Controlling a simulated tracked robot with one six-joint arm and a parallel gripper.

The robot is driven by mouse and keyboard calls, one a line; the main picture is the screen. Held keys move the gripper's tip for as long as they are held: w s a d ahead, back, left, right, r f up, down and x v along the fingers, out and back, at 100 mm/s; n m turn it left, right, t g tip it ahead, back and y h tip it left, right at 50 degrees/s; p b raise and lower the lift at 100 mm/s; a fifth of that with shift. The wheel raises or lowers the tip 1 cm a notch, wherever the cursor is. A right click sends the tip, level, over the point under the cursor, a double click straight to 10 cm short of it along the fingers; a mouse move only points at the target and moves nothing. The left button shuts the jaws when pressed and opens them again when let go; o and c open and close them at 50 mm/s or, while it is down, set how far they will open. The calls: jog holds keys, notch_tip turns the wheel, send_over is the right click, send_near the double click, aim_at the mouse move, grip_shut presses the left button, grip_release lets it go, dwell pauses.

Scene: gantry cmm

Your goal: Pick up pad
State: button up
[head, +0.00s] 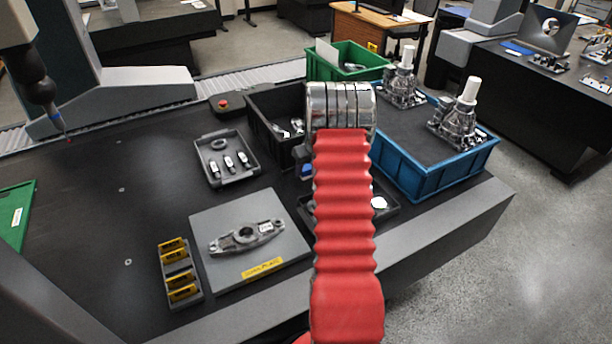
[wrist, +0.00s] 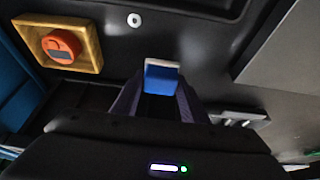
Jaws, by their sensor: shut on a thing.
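The pad (wrist: 162,80), a small blue block with a pale top edge, sits between the two dark fingers of my gripper (wrist: 159,92) in the wrist view. The fingers are shut on it from both sides. Dark surface shows around and beyond the pad; I cannot tell how high above it the pad is. In the head view my red ribbed arm hides most of the gripper. A small blue patch (head: 308,170) shows just left of the arm, likely the pad.
A dark tray (head: 391,212) lies partly behind my arm. A black bin (head: 262,128), a blue crate (head: 427,183) with metal housings, and a green bin (head: 375,56) stand behind. A grey plate (head: 210,207) bears a metal part at left. An orange round thing in a yellow frame (wrist: 71,47) shows in the wrist view.

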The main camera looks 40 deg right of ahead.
notch_tip(320, 180, up, 6)
jog(key=shift+f, duration=0.1)
dwell(0.5)
jog(key=o, duration=0.6)
jog(key=shift+c, duration=0.2)
jog(key=c, duration=0.4)
jog(key=shift+o, duration=0.2)
jog(key=w+a+r+n, duration=0.1)
jog(key=w+a+r, duration=0.15)
jog(key=a, duration=0.95)
jog(key=w+a+r+n, duration=0.1)
jog(key=w+a+r, duration=0.15)
jog(key=a, duration=1.05)
jog(key=s+a+r, duration=0.1)
jog(key=s+a, duration=0.1)
jog(key=a, duration=0.9)
jog(key=s+a+n+y, duration=0.1)
jog(key=s+a, duration=0.2)
jog(key=a, duration=0.9)
jog(key=shift+s+r+n, duration=0.15)
jog(key=shift+r+n, duration=0.15)
jog(key=shift+r, duration=0.1)
